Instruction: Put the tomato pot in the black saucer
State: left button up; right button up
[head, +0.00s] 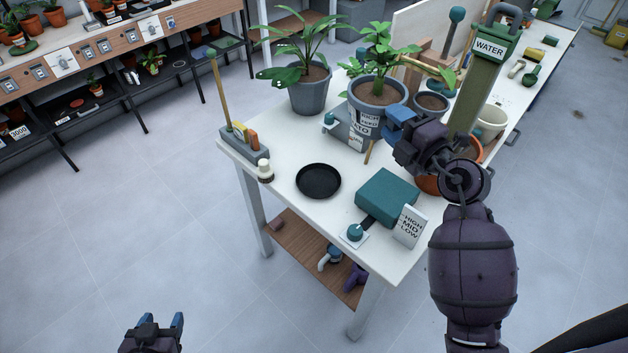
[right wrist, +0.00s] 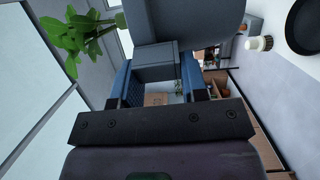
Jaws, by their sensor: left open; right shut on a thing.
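The black saucer (head: 318,181) lies empty on the white table, left of the teal box; part of it shows at the right wrist view's upper right corner (right wrist: 304,28). The tomato pot (head: 377,92), grey with a leafy green plant, is behind the saucer to the right. My right gripper (head: 398,122) is at the pot's front right side. In the right wrist view, its blue fingers (right wrist: 155,78) are shut on a grey block on the side of the pot (right wrist: 195,18). I cannot tell whether the pot is lifted. My left gripper (head: 153,322) is open and empty, low over the floor.
Another grey pot (head: 310,92) with broad leaves stands left of the tomato pot. A teal box (head: 387,196), a HIGH MID LOW card (head: 410,226), a grey tool holder (head: 243,142) and a small white-and-black brush (head: 265,171) surround the saucer. Table between pots and saucer is mostly clear.

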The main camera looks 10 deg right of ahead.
aim_at(318, 183)
jog(key=i+j+z, duration=0.1)
jog(key=j+z, duration=0.2)
jog(key=j, duration=0.45)
jog(key=j+z, duration=0.25)
jog(key=j, duration=0.55)
